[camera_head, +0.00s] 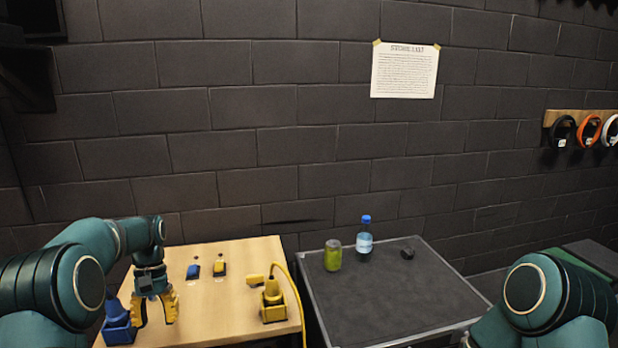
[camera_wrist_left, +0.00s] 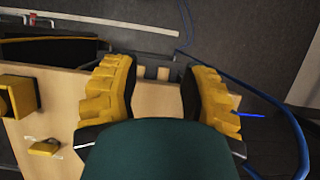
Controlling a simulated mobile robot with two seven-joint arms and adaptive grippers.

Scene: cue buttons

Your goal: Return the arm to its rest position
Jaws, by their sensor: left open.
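My left gripper (camera_head: 155,320) is open and empty above the left part of the light wooden table (camera_head: 225,310). In the left wrist view its two yellow fingers (camera_wrist_left: 156,66) are spread apart with nothing held between them. My left arm (camera_head: 100,245) comes in from the left and bends down to the gripper. My right arm (camera_head: 545,300) shows at the lower right, and its gripper is out of view. A small blue button (camera_head: 193,271) and a small yellow button (camera_head: 219,267) sit on the table, beyond the gripper and apart from it.
A blue device (camera_head: 117,325) stands close left of the gripper. A yellow device (camera_head: 272,302) with a yellow cable (camera_head: 299,295) stands at the table's right edge. A grey table (camera_head: 395,300) holds a green jar (camera_head: 333,255), a water bottle (camera_head: 364,240) and a dark lump (camera_head: 407,253).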

